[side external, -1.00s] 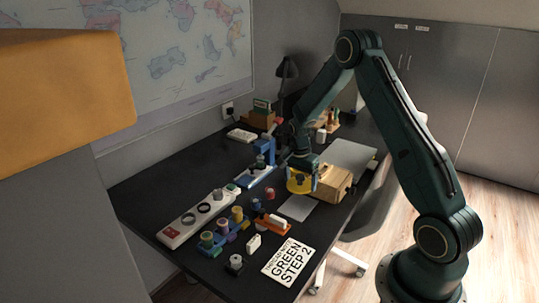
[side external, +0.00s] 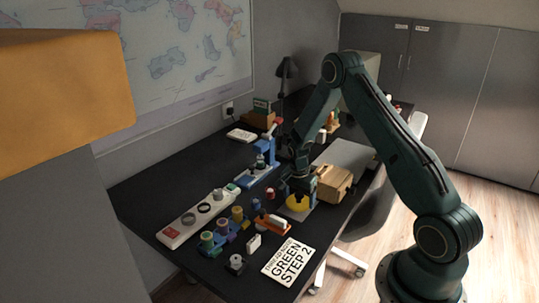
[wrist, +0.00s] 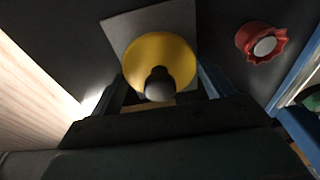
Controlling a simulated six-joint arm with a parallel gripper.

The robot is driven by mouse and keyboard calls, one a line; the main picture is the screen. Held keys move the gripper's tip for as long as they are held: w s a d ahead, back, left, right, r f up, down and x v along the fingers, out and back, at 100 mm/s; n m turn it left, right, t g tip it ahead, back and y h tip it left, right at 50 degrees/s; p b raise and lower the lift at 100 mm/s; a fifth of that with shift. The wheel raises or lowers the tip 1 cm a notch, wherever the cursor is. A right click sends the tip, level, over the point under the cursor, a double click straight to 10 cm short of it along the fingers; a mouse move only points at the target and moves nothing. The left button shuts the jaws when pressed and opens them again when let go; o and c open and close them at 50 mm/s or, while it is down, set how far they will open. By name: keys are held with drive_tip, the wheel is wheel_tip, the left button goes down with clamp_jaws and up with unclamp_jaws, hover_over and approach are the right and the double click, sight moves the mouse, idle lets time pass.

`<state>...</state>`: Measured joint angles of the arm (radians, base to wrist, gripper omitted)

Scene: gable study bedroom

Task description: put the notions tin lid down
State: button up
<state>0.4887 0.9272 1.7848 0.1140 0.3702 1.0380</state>
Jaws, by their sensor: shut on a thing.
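The notions tin lid (side external: 296,203) is a yellow disc. In the wrist view the lid (wrist: 166,52) shows a dark knob with a pale top (wrist: 158,86). My gripper (side external: 300,192) points down and is shut on the lid, with a finger at each side in the wrist view. The lid is low over the grey square mat (wrist: 120,28), which shows beyond its far edge. I cannot tell whether the lid touches the mat. The mat is mostly hidden in the side view.
A red scalloped piece with a white centre (wrist: 256,42) lies right of the lid in the wrist view. A wooden box (side external: 333,183) stands close beside my gripper. Thread spools (side external: 208,240), a power strip (side external: 190,221) and a printed card (side external: 288,262) lie on the black desk.

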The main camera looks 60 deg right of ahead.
sight(297, 196)
drive_tip(key=shift+f, duration=0.2)
drive_tip(key=o, duration=0.9)
drive_tip(key=shift+r, duration=0.1)
drive_tip(key=r, duration=0.4)
drive_tip(key=a+r, duration=0.1)
drive_tip(key=r, duration=0.7)
drive_tip(key=shift+a, duration=0.25)
